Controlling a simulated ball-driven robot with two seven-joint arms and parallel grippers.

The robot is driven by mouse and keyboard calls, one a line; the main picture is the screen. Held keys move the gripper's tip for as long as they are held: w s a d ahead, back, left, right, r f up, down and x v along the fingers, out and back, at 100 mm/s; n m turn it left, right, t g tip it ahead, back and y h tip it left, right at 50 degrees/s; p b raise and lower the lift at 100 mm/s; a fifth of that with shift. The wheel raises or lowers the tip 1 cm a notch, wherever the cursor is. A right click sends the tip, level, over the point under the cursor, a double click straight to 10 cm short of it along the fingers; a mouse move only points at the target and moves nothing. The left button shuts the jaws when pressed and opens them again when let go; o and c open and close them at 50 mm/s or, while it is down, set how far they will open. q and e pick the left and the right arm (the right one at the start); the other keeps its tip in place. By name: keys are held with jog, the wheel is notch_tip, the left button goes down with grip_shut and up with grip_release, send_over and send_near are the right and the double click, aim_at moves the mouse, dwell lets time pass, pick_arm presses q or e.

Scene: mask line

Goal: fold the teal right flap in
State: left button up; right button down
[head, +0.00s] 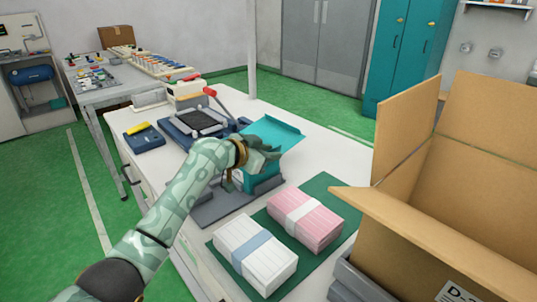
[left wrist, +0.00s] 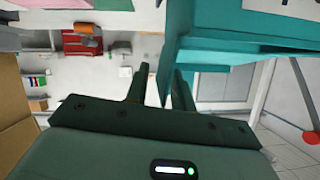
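A teal box (head: 262,178) stands in a dark grey fixture on the white table in the head view. A teal flap (head: 272,131) sticks out from its top toward the upper right. My left gripper (head: 272,152) is at the top of the box, just in front of the flap, and hides part of both. In the left wrist view, teal panels (left wrist: 240,45) fill the upper right beside my left gripper (left wrist: 160,78). Its fingers are apart; a teal edge shows behind the right finger, and I cannot tell whether they touch. My right gripper is not in view.
A white bundle (head: 255,252) and a pink bundle (head: 305,217) lie on a green mat (head: 345,200) in front. A large open cardboard box (head: 480,200) blocks the right. A press with a red-knobbed lever (head: 210,92) stands behind the fixture.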

pick_arm(q)
grip_shut()
jog(key=shift+w+a+n+g, duration=0.3)
jog(key=shift+n+g, duration=0.1)
jog(key=shift+n, duration=0.3)
jog(key=shift+w+a+f+n+g+h+b, duration=0.15)
jog(key=shift+w+a+n+g+h+b, duration=0.2)
jog(key=shift+n+h+b, duration=0.4)
jog(key=shift+w+a+f+n+g+h+b, duration=0.1)
jog(key=shift+w+a+n+g+h+b, duration=0.15)
jog(key=shift+n+g+h+b, duration=0.5)
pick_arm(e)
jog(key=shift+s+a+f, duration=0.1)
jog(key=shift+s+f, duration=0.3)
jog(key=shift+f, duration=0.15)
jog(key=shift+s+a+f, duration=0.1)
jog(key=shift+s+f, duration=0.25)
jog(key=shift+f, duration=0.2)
pick_arm(q)
jog(key=shift+t+y, duration=0.3)
jog(key=shift+t, duration=0.1)
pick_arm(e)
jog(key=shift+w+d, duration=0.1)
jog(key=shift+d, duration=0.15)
